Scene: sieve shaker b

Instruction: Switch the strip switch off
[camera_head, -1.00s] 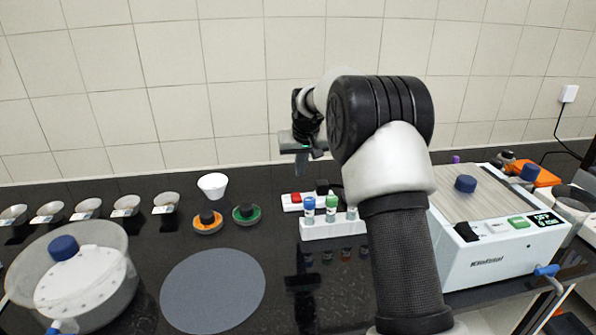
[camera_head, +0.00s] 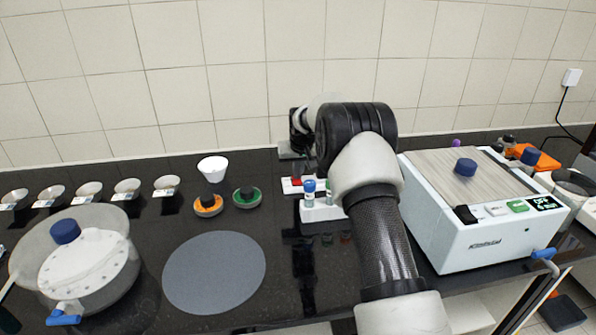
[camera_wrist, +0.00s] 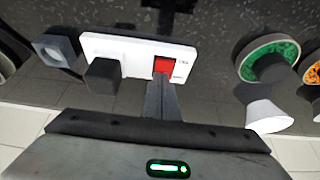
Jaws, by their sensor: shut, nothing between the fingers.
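The strip (camera_wrist: 135,58) is a white power strip lying on the dark worktop, with a red switch (camera_wrist: 165,65) near one end. A black plug (camera_wrist: 101,76) sits on the strip. In the head view the strip (camera_head: 287,186) is partly hidden by my arm and the tube rack. My gripper (camera_wrist: 164,82) is shut and empty. Its fingertips are right at the lower edge of the red switch in the wrist view. I cannot tell whether they touch it, or which way the switch is tilted.
A white rack (camera_head: 312,212) with blue-capped vials stands just in front of the strip. Green (camera_head: 247,197) and orange (camera_head: 208,205) round pieces and a white cup (camera_head: 213,168) are to its left. The white shaker box (camera_head: 480,235) stands to the right.

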